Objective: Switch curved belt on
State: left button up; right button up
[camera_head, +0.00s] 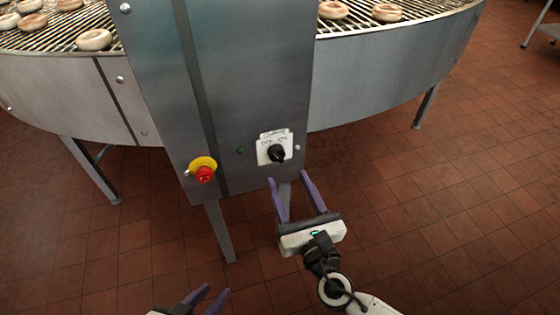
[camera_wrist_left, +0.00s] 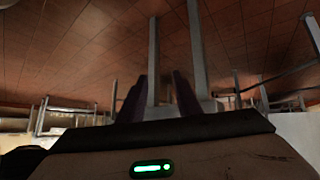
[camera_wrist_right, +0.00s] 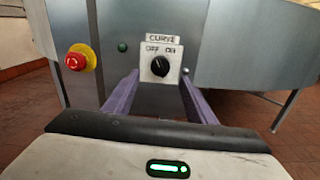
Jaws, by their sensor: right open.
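The curved belt's switch is a black rotary knob (camera_head: 276,153) on a white plate on the grey control panel (camera_head: 240,80). In the right wrist view the knob (camera_wrist_right: 160,66) sits under a "CURVE" label, with OFF at upper left and ON at upper right. I cannot tell for sure which its pointer faces. My right gripper (camera_head: 288,177) is open and empty just below and in front of the knob. Its purple fingers (camera_wrist_right: 158,74) straddle the knob in the right wrist view, apart from it. My left gripper (camera_head: 207,292) is open and empty, low in the head view.
A red emergency stop button on a yellow base (camera_head: 203,170) is left of the switch. A small green light (camera_wrist_right: 122,47) sits between them. The curved conveyor (camera_head: 390,65) carries several doughnuts behind the panel.

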aim_at(279, 159)
jog(key=b+x, duration=0.1)
jog(key=x, duration=0.7)
jog(key=shift+c, duration=0.2)
jog(key=shift+f, duration=0.1)
jog(key=c, duration=1)
